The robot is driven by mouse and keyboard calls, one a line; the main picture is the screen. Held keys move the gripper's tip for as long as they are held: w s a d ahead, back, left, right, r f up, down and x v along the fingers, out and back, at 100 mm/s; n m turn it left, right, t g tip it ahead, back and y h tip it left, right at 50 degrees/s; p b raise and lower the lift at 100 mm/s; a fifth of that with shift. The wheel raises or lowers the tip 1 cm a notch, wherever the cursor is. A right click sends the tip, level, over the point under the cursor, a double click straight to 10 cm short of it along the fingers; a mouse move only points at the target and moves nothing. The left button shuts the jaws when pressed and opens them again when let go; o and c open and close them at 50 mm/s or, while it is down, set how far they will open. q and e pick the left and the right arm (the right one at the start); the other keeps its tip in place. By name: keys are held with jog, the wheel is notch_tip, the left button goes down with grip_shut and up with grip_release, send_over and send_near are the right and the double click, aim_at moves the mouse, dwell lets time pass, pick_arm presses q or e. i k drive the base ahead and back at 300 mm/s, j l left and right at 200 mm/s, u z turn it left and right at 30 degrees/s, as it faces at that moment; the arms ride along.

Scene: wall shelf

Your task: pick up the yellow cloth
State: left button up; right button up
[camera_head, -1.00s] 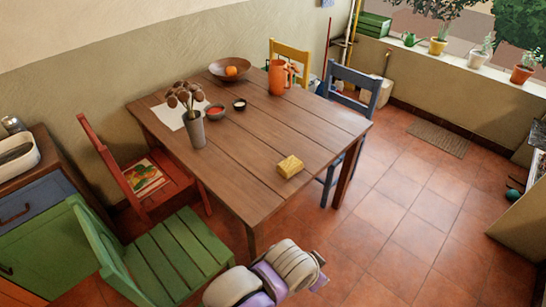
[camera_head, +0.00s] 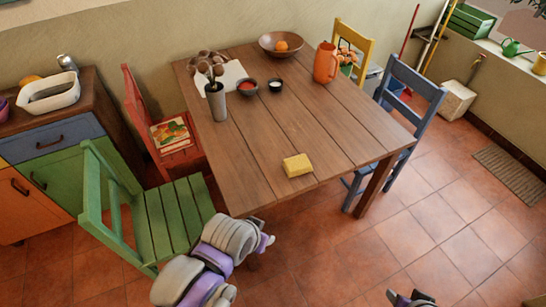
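The yellow cloth (camera_head: 297,165) looks like a small, thick folded block. It lies flat on the wooden table (camera_head: 330,125), close to the front edge, with clear wood around it. Part of my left arm, grey and purple, shows at the bottom centre, in front of the table and below the cloth, apart from it. A small piece of my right arm shows at the bottom edge, right of centre. No fingers of either gripper can be made out. Nothing touches the cloth.
A vase (camera_head: 216,101), a red-filled bowl (camera_head: 247,87), a small dark cup (camera_head: 275,86), an orange pitcher (camera_head: 326,62) and a wooden bowl (camera_head: 281,43) stand farther back. A green chair (camera_head: 165,222) is front left; a blue chair (camera_head: 414,97) is right.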

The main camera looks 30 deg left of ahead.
aim_at(299, 165)
jog(key=i+l+u, duration=0.15)
jog(key=u, duration=0.3)
jog(key=i+l+u, duration=0.2)
jog(key=u, duration=0.3)
jog(key=i+l+u, duration=0.1)
jog(key=l+u, duration=0.15)
jog(key=u, duration=0.2)
jog(key=i+l+u, duration=0.2)
jog(key=l+u, duration=0.2)
jog(key=i+l+u, duration=0.1)
jog(key=l+u, duration=0.35)
jog(key=j, duration=0.1)
